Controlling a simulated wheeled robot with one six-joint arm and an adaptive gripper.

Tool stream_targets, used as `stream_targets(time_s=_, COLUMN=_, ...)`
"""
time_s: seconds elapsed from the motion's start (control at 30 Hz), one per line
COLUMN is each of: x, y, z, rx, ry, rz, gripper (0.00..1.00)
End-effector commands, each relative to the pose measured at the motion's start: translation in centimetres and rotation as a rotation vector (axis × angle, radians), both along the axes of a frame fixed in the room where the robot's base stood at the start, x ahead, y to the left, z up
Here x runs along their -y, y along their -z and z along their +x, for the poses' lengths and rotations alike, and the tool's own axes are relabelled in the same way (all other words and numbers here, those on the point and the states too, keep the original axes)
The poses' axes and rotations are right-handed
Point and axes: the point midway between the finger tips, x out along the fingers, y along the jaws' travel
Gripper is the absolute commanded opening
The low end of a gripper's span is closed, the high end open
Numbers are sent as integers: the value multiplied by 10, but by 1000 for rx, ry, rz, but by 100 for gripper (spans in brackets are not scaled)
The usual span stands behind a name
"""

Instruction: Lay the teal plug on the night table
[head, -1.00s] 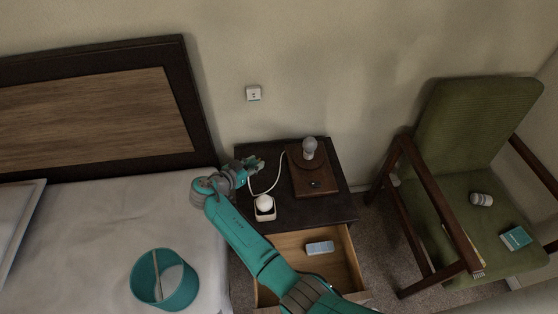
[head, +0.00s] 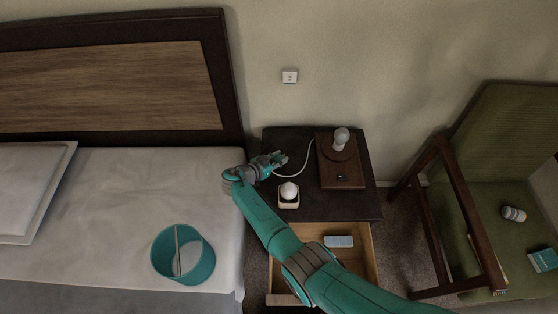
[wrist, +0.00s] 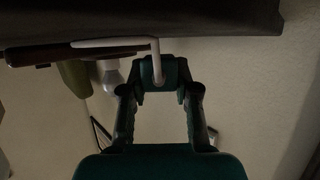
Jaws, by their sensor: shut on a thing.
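My gripper (head: 279,160) is over the back left part of the dark night table (head: 350,206). In the wrist view my gripper (wrist: 162,88) is shut on the teal plug (wrist: 160,70), with one finger on each side. A white cable (wrist: 115,43) runs from the plug. In the head view the cable (head: 304,168) curves across to the wooden lamp base. The plug is small and partly hidden by the fingers there. The wrist view is upside down, with the table top (wrist: 215,22) close to the plug; I cannot tell whether they touch.
The lamp (head: 340,174) with a bare bulb stands right of my gripper. A white round-topped device (head: 288,194) stands in front of it. The drawer (head: 306,234) is open below. A wall socket (head: 290,76) is above. The bed with a teal bin (head: 206,262) is left.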

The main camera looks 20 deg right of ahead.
Motion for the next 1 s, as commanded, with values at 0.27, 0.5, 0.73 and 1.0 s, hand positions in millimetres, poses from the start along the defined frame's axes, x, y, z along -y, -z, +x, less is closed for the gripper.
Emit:
stream_targets(time_s=0.27, x=0, y=15, z=0, rx=0, ry=0, rz=1, gripper=0)
stream_targets(time_s=0.5, x=0, y=16, z=0, rx=0, ry=0, rz=1, gripper=0)
stream_targets(time_s=0.73, x=0, y=17, z=0, rx=0, ry=0, rz=0, gripper=55)
stream_targets(time_s=1.0, x=0, y=17, z=0, rx=0, ry=-1, rz=1, gripper=55)
